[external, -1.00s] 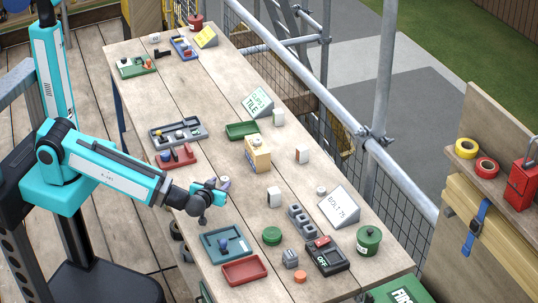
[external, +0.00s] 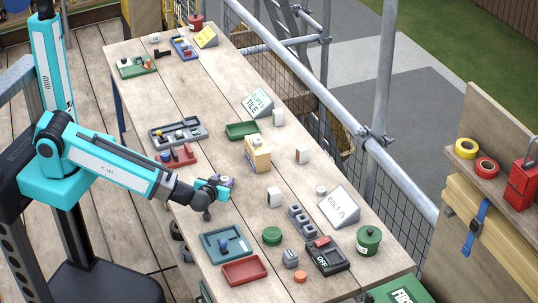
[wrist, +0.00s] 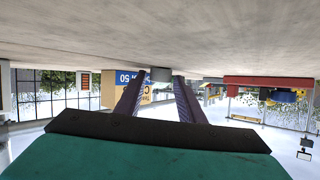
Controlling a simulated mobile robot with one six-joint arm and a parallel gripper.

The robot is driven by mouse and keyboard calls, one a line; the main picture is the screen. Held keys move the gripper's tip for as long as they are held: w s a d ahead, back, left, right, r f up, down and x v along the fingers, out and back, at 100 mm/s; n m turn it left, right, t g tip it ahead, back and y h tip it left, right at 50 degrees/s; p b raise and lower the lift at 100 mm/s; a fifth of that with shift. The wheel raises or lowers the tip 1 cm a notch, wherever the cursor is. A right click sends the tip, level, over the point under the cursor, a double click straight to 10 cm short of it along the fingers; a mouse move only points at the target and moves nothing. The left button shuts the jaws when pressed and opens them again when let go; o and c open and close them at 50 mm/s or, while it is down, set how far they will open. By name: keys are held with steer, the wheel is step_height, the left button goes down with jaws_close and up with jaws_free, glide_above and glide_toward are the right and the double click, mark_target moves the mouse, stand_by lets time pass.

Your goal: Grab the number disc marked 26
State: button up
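I cannot make out a number disc marked 26 in either view, as no such marking is legible. A small grey block (wrist: 160,74) shows beyond the fingertips. I cannot tell whether anything small lies between them.
A tan box (external: 258,155) and a white block (external: 274,197) stand right of my gripper. A blue tray (external: 212,252) and red tray (external: 240,280) lie nearer the front. A red holder (external: 184,158) and grey tray (external: 160,140) lie behind.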

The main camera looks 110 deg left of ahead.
steer(key=c, duration=0.8)
steer(key=shift+r, duration=0.2)
steer(key=shift+r+b, duration=0.95)
steer(key=shift+r, duration=1.35)
step_height(320, 180, up, 5)
steer(key=p, duration=0.5)
